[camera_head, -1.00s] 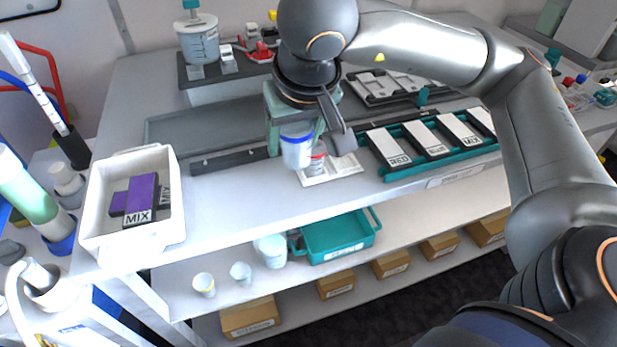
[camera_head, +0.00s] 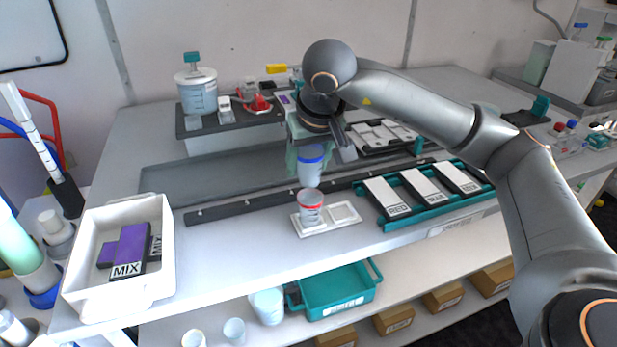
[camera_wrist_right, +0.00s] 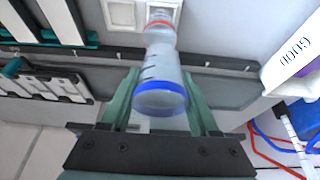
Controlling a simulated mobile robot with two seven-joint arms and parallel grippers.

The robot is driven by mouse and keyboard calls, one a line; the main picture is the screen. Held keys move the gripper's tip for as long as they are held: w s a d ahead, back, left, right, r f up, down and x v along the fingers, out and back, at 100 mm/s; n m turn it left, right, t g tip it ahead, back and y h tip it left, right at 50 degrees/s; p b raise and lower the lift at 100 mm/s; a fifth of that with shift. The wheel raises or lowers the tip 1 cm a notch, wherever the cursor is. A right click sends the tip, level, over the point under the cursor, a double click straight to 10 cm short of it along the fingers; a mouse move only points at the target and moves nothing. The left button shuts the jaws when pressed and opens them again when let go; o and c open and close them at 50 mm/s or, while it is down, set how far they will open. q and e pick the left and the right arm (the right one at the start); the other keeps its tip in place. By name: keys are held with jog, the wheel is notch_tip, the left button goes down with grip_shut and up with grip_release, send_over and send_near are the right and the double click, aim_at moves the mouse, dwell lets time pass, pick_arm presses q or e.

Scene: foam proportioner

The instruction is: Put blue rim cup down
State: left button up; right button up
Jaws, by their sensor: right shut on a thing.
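The blue rim cup (camera_head: 311,165) is translucent white with a blue band at its top. My right gripper (camera_head: 305,158) is shut on it and holds it upright above the worktop. In the right wrist view the cup (camera_wrist_right: 160,92) sits between the green fingers of the gripper (camera_wrist_right: 160,100). A red-banded cup (camera_head: 311,207) stands in the left place of a white two-place holder (camera_head: 328,226), just below the held cup. I cannot tell whether the two cups touch. The holder's right place (camera_head: 344,212) looks empty. My left gripper is not in view.
A teal rack with labelled cards (camera_head: 420,201) stands to the right. A white bin (camera_head: 75,262) with purple MIX blocks stands at the left. A dark rail (camera_head: 240,205) runs behind the holder. The worktop between bin and holder is clear.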

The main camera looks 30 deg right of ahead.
aim_at(309, 183)
jog(key=shift+w+d+f, duration=0.15)
jog(key=shift+f, duration=0.1)
jog(key=f, duration=0.3)
jog(key=shift+w+d+f, duration=0.2)
jog(key=shift+d+f, duration=0.05)
jog(key=shift+f, duration=0.15)
jog(key=shift+f, duration=0.35)
jog(key=shift+f+b, duration=0.35)
jog(key=shift+b, duration=0.15)
jog(key=shift+r, duration=0.1)
jog(key=o, duration=1)
jog(key=shift+c, duration=0.2)
jog(key=o, duration=0.4)
jog(key=shift+c, duration=0.2)
